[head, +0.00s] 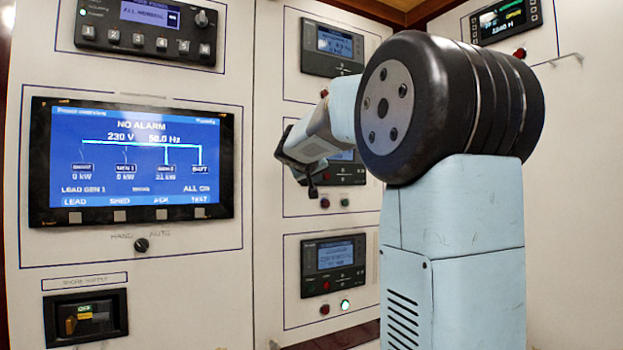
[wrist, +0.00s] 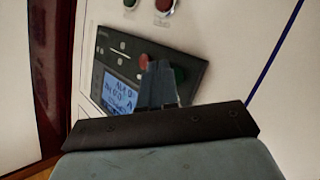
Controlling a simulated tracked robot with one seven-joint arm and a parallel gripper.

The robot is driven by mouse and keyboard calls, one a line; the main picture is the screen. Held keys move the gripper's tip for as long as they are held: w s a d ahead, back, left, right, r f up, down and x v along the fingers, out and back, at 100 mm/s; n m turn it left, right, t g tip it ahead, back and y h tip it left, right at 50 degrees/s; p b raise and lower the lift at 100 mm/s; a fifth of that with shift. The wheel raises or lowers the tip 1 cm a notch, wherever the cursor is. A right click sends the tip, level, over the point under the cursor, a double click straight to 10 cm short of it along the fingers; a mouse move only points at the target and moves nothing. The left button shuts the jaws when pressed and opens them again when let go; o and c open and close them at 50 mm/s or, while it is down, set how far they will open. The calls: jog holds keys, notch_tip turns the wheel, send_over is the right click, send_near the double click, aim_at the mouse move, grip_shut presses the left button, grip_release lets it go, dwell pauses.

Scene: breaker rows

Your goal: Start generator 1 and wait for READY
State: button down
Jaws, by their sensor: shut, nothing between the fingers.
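The middle generator controller (head: 346,172) is a dark panel with a blue screen, partly hidden by my arm in the head view. Its label is not readable. In the wrist view a tilted controller (wrist: 108,58) shows a lit screen (wrist: 118,97), a red button (wrist: 148,61) and a green button (wrist: 180,74). My gripper (wrist: 161,66) is shut and empty, with its tips over the face beside these buttons. I cannot tell whether they touch. In the head view my gripper (head: 312,191) is at the middle controller's left edge. The overview screen (head: 132,160) reads NO ALARM and GEN 1 0 kW.
A HAND/AUTO knob (head: 141,245) and a shore supply breaker (head: 85,316) are on the left panel. A red button (wrist: 163,5) shows in the wrist view.

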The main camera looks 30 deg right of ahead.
jog(key=shift+w, duration=0.15)
jog(key=shift+w, duration=0.3)
jog(key=shift+w+r, duration=0.1)
jog(key=shift+w, duration=0.25)
dwell(0.9)
dwell(0.3)
jog(key=shift+s, duration=0.8)
jog(key=shift+s, duration=0.1)
jog(key=s, duration=0.4)
jog(key=shift+s+d, duration=0.1)
jog(key=shift+s, duration=0.3)
jog(key=shift+s, duration=0.1)
dwell(0.5)
